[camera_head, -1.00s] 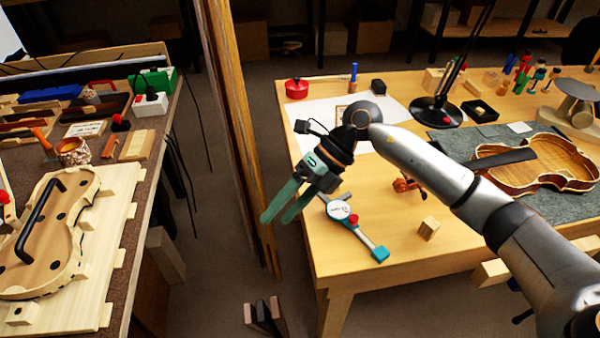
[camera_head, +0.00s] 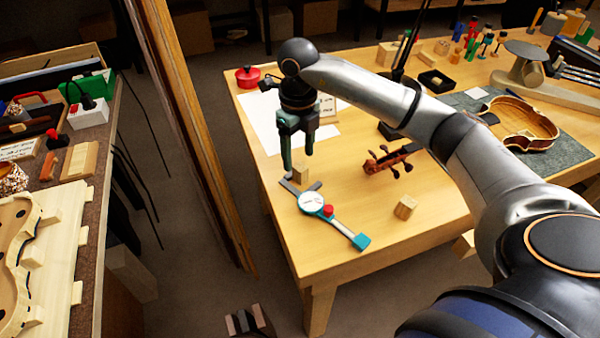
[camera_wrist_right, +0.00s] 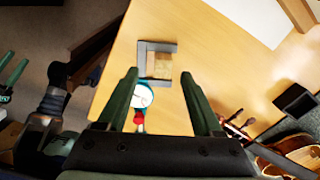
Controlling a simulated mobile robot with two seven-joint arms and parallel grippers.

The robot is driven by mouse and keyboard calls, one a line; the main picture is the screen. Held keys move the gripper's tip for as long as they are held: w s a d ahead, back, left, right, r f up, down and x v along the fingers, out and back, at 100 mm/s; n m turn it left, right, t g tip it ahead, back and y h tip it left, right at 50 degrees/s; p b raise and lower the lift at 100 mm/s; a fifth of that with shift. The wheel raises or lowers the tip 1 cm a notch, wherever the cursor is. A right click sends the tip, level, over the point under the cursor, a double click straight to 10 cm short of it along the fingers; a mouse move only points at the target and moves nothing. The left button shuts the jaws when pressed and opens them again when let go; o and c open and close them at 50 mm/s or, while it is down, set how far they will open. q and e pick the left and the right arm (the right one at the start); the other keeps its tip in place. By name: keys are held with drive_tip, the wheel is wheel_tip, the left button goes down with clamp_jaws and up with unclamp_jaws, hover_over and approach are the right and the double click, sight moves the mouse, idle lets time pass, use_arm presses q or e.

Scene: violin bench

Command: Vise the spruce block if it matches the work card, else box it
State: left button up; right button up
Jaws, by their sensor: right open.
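Two small pale wooden blocks lie on the right-hand bench; I cannot tell by look which is spruce. One block (camera_head: 301,173) is at the jaws of a dial caliper (camera_head: 312,203); in the right wrist view this block (camera_wrist_right: 162,68) sits between the grey jaws. The other block (camera_head: 405,207) stands alone to the right. My right gripper (camera_head: 297,158) points down just above the first block, open and empty; its fingers (camera_wrist_right: 160,85) show apart in the wrist view. A small card with print (camera_head: 327,105) stands by a white sheet (camera_head: 262,128). Green parts at the wrist view's left edge look like my left gripper (camera_wrist_right: 12,78).
A tall wooden post (camera_head: 190,135) stands left of the bench.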

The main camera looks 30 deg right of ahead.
sight(300, 166)
drive_tip(key=f, duration=0.5)
drive_tip(key=shift+d+f, duration=0.1)
drive_tip(key=shift+d, duration=0.1)
clamp_jaws()
idle(0.3)
